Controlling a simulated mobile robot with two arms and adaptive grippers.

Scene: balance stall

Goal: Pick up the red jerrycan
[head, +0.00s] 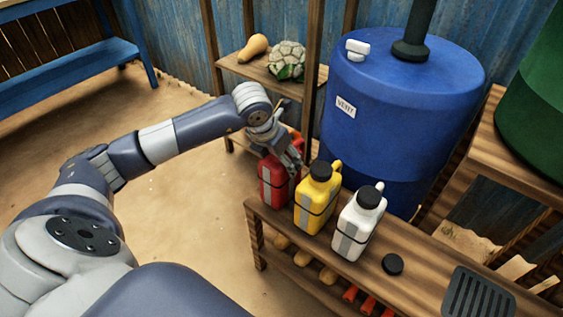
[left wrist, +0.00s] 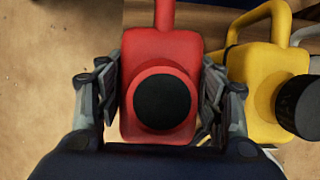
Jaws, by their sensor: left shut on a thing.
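The red jerrycan (head: 274,184) stands at the left end of the wooden bench, partly hidden by my left gripper (head: 291,160). In the left wrist view the red jerrycan (left wrist: 160,60) sits between the two fingers of my left gripper (left wrist: 162,95), one on each side, with its black cap towards the camera. The left gripper is shut on it. I cannot tell whether the can is lifted off the bench. My right gripper is not in view.
A yellow jerrycan (head: 318,202) stands close to the right of the red one, then a white jerrycan (head: 356,228). A blue barrel (head: 395,110) and a shelf (head: 240,68) stand behind.

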